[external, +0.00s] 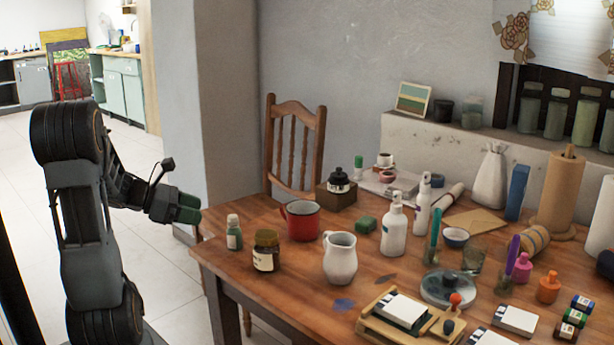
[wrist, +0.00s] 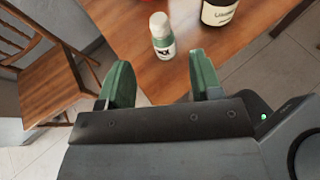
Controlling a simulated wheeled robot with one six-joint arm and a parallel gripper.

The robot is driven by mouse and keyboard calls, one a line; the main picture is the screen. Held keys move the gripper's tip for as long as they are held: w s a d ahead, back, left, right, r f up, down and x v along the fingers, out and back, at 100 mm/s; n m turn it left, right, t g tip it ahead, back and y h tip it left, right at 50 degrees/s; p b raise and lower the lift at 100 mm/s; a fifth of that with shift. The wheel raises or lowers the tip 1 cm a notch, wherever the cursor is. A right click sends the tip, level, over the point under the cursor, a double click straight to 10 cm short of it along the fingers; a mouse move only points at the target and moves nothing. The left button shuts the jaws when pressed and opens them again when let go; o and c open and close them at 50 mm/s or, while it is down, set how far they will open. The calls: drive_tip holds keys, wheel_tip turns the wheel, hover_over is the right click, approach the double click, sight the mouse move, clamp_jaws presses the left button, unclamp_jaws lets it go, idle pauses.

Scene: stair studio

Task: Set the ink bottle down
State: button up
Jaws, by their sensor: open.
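A small bottle with green sides, a pale cap and a label (external: 234,236) stands upright near the left corner of the wooden table (external: 290,268). It may be the ink bottle; its label cannot be read. In the wrist view the bottle (wrist: 163,40) stands beyond and between my fingertips, apart from them. My gripper (external: 190,208) is open and empty, left of the bottle and off the table edge. Its two green fingers spread wide in the wrist view (wrist: 160,70).
A brown labelled jar (external: 266,252), a red mug (external: 301,220) and a white pitcher (external: 340,258) stand right of the small bottle. A wooden chair (external: 295,145) is behind the table. The right half of the table is crowded.

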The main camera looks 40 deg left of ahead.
drive_tip(key=s+d+f+m+g+y, duration=0.1)
drive_tip(key=s+d+m+g+y, duration=0.1)
drive_tip(key=d+m, duration=0.6)
drive_tip(key=s+d+m+g+y, duration=0.3)
drive_tip(key=d+m, duration=0.6)
drive_tip(key=m, duration=1.2)
drive_tip(key=g+y, duration=0.2)
drive_tip(key=g, duration=0.1)
drive_tip(key=shift+f+m, duration=0.3)
drive_tip(key=shift+f, duration=0.05)
drive_tip(key=shift+w+d, duration=0.1)
